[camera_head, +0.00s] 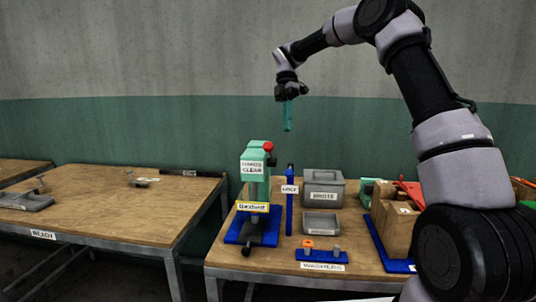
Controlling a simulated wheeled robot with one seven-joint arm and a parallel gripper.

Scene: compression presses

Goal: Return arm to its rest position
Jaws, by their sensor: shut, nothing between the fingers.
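My arm (435,85) rises from the lower right, bends at the top and reaches left. My gripper (288,126) hangs from its end with teal fingers pointing down. The fingers are together and hold nothing that I see. In the picture it is above the green press (254,172) and well clear of the tabletop.
The right table (222,262) bears a blue post (290,205), grey waste bin (323,190), small grey tray (320,224), blue holder (321,257) with small parts, and wooden blocks (398,228) beside my arm. The left table (110,205) is mostly bare. A wall stands behind.

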